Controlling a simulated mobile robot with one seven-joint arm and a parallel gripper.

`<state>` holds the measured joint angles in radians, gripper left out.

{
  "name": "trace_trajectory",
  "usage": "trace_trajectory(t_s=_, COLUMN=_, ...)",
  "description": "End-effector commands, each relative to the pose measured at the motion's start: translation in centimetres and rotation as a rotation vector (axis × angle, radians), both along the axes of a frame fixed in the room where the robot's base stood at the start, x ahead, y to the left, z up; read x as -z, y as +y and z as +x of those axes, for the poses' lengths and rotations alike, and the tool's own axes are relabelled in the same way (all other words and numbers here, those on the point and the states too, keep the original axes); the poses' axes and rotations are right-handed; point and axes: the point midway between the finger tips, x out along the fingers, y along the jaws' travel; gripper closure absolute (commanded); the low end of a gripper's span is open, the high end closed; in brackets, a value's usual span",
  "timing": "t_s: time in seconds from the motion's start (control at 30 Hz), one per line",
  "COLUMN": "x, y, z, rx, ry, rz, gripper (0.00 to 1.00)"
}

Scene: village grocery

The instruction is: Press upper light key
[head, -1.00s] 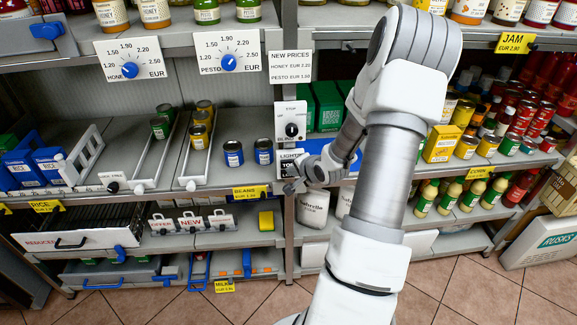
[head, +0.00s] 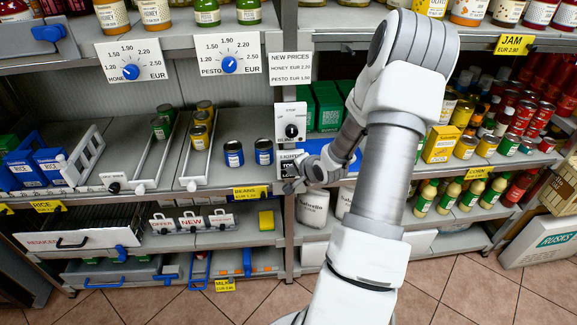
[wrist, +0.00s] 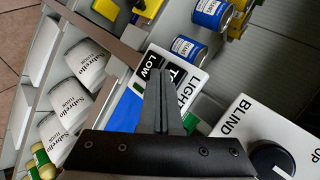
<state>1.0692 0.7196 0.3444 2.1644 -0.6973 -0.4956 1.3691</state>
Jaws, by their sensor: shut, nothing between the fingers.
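The light panel (head: 287,154) is a small white plate on the shelf post, marked LIGHTS, under the blind knob plate. In the wrist view the panel (wrist: 190,99) shows two dark keys side by side. The upper key (wrist: 178,76) starts with the letters TO and is partly covered by my fingers. The lower key (wrist: 151,67) reads LOW. My gripper (wrist: 160,80) is shut and empty, its fingertips in front of the panel near the two keys. I cannot tell whether the tips touch a key. In the head view my gripper (head: 290,186) is low beside the panel.
The blind plate with its black knob (head: 291,131) is just above the panel. Blue bean cans (head: 233,154) stand on the shelf to the left. White flour containers (head: 312,207) are below. A yellow BEANS label (head: 251,191) hangs on the shelf edge.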

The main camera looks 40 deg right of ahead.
Motion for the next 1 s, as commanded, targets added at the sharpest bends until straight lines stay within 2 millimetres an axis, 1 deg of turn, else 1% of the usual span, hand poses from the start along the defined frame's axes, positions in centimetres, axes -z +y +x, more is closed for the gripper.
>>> trace_trajectory(t_s=0.1, x=-0.1, y=0.2, z=-0.4, rx=0.002, ry=0.0, rz=0.001, gripper=1.0)
trace_trajectory(t_s=0.33, x=0.0, y=0.2, z=-0.4, rx=0.001, ry=0.0, rz=0.0, gripper=1.0)
trace_trajectory(t_s=0.43, x=0.0, y=0.4, z=-0.8, rx=0.001, ry=0.001, rz=0.002, gripper=1.0)
trace_trajectory(t_s=0.9, x=0.0, y=2.8, z=-4.7, rx=0.003, ry=0.002, rz=0.002, gripper=1.0)
trace_trajectory(t_s=1.0, x=0.0, y=3.2, z=-5.3, rx=0.002, ry=0.001, rz=0.001, gripper=1.0)
